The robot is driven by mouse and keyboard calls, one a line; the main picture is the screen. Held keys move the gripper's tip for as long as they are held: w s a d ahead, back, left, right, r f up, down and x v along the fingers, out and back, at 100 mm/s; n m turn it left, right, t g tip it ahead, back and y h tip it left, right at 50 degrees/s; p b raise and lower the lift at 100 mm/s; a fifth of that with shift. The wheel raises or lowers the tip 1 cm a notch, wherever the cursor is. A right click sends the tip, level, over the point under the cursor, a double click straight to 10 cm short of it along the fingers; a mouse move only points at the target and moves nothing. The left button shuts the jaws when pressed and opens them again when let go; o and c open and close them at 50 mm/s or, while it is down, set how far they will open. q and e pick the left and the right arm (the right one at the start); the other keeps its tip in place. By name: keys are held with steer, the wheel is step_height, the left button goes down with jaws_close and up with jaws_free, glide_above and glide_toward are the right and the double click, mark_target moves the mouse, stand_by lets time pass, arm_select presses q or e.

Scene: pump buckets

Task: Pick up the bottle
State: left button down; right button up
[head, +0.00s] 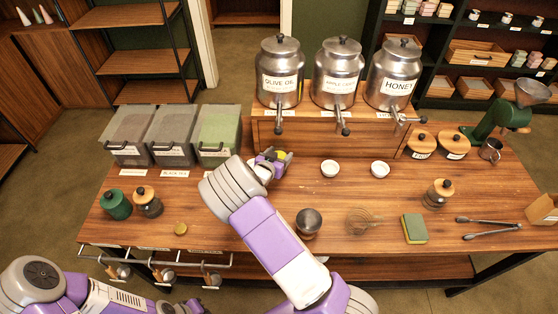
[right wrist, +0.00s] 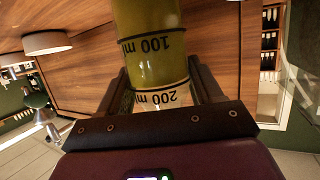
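The bottle (right wrist: 152,45) holds yellow-green liquid and has 100 ml and 200 ml marks, which read upside down in the right wrist view. Its clear part near the 200 ml mark lies between the fingers of my right gripper (right wrist: 160,92), which look closed against both sides. In the head view my right gripper (head: 272,163) is over the table in front of the olive oil dispenser, and a bit of the yellow bottle (head: 282,156) shows at its tip; most is hidden. My left arm is at the lower left, with its gripper end (head: 190,306) barely in view at the bottom edge.
Metal dispensers (head: 280,75) stand on a wooden box (head: 330,140) behind the gripper. Two white bowls (head: 330,168) are to its right, lidded bins (head: 170,135) to its left.

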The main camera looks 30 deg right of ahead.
steer(key=c, duration=0.7)
steer(key=shift+c, duration=0.3)
steer(key=shift+r, duration=0.15)
